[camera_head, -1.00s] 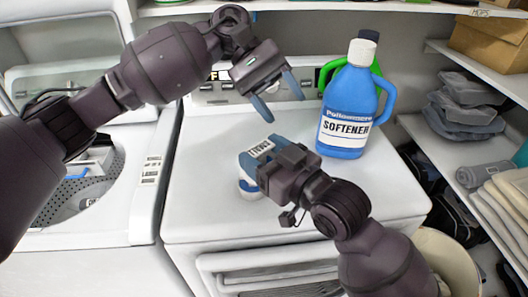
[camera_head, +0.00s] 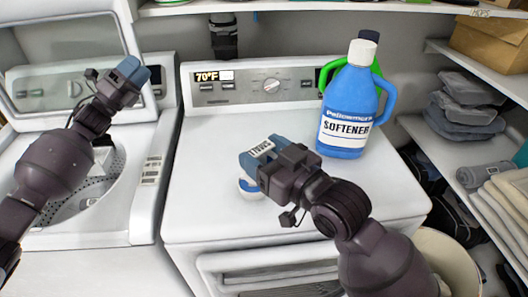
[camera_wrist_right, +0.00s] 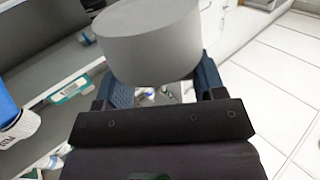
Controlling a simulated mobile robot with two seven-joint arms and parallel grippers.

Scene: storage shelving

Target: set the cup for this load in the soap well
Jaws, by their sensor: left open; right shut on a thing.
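My right gripper (camera_head: 258,158) is low over the white machine top and is shut on a cup (camera_head: 250,188). In the head view only a white and blue part of the cup shows below the fingers. In the right wrist view the cup (camera_wrist_right: 150,42) looks like a wide grey cylinder between the blue fingers (camera_wrist_right: 165,88). My left gripper (camera_head: 132,72) is open and empty, above the back of the open washer (camera_head: 140,205) at the left. My left arm covers part of the washer's tub. I cannot make out the soap well.
A blue softener jug (camera_head: 348,105) stands at the back right of the machine top, with a green-handled one (camera_head: 330,70) behind it. A control panel (camera_head: 245,85) runs along the back. Shelves with folded cloths (camera_head: 465,110) are at the right. The machine top's front left is clear.

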